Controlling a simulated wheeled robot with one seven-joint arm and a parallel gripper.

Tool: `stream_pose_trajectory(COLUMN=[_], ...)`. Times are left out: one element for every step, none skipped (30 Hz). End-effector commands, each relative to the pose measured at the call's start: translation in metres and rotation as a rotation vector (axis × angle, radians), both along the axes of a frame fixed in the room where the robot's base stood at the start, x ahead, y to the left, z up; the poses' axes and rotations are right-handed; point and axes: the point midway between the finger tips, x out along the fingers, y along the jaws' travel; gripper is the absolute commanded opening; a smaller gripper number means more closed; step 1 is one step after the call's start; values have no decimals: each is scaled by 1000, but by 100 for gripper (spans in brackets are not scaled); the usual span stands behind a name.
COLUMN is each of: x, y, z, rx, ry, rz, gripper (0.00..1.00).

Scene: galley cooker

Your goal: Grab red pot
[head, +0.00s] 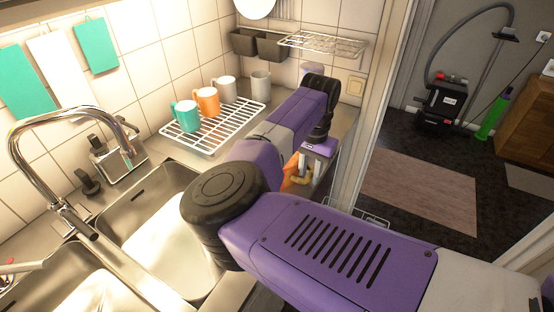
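My gripper (312,168) is at the far end of my purple arm, low by the right end of the counter. Its fingers are small and partly hidden, so I cannot tell whether they are open or shut. An orange-red thing (290,172) shows just left of the gripper, mostly hidden behind my arm. It may be the red pot, but too little of it shows to be sure. I cannot tell whether the gripper touches it.
A white rack (212,128) with several mugs stands on the counter by the tiled wall. The double steel sink (150,222) and tap (75,122) are at left. A wire shelf (322,44) hangs above. The doorway at right opens onto a floor with a rug (420,190).

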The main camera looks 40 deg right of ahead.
Motion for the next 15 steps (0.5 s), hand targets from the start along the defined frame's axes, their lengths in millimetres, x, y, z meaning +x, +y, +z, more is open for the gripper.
stream_pose_trajectory(x=[0,0,0,0,0,0,0,0,0,0,0,0,0,0,0], y=[0,0,0,0,0,0,0,0,0,0,0,-1,-1,-1,-1], z=[-6,-8,-11,-13,-14,-15,-15,-16,-16,-15,-15,-15,-15,-15,-15], rx=[1,1,1,0,0,0,0,0,-1,-1,-1,-1,-1,-1,-1], ry=[1,1,0,0,0,0,0,0,0,0,0,0,0,0,0], rz=[0,0,0,0,0,0,0,0,0,0,0,0,0,0,0], gripper=[27,27,27,27,27,27,27,27,27,27,27,23,17,12,4])
